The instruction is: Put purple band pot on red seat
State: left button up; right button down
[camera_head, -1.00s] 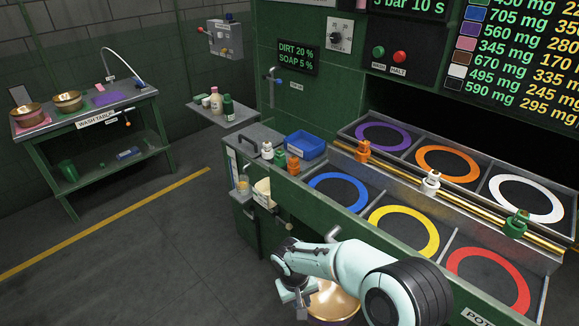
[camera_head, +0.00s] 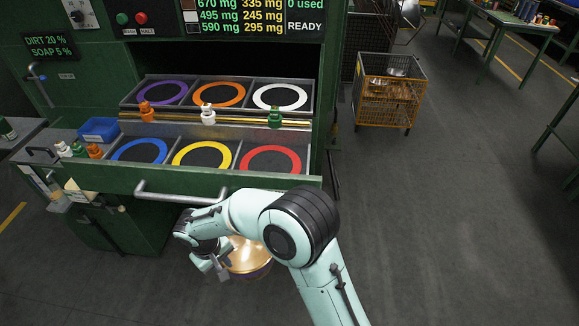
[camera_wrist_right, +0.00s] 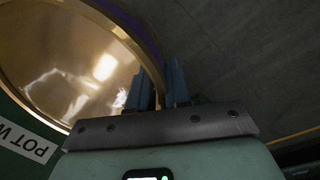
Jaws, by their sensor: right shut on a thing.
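A brass-coloured pot (camera_head: 250,254) hangs in front of the drawer, low at the picture's bottom middle. In the right wrist view the pot (camera_wrist_right: 65,62) fills the upper left, with a purple band along its outer side. My right gripper (camera_head: 222,266) is shut on the pot's rim; its two fingers (camera_wrist_right: 160,88) show at the wall. My arm hides part of the pot in the head view. The red seat (camera_head: 270,160) is the front right ring of the pulled-out drawer, and it is empty. My left gripper is not in view.
The other seats, such as the yellow seat (camera_head: 203,155) and blue seat (camera_head: 139,151), are empty. A drawer handle (camera_head: 180,197) sticks out in front. A rail with valves (camera_head: 208,114) crosses between the rows. An orange cart (camera_head: 388,95) holds metal pots.

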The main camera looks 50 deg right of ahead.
aim_at(270, 162)
jog(key=k+l+z, duration=0.2)
jog(key=l, duration=0.15)
jog(key=l+z, duration=0.25)
jog(key=l, duration=0.15)
jog(key=i+l, duration=0.1)
jog(key=l, duration=0.2)
jog(key=i+l+z, duration=0.1)
jog(key=l, duration=0.15)
jog(key=i+l, duration=0.1)
jog(key=l, duration=0.2)
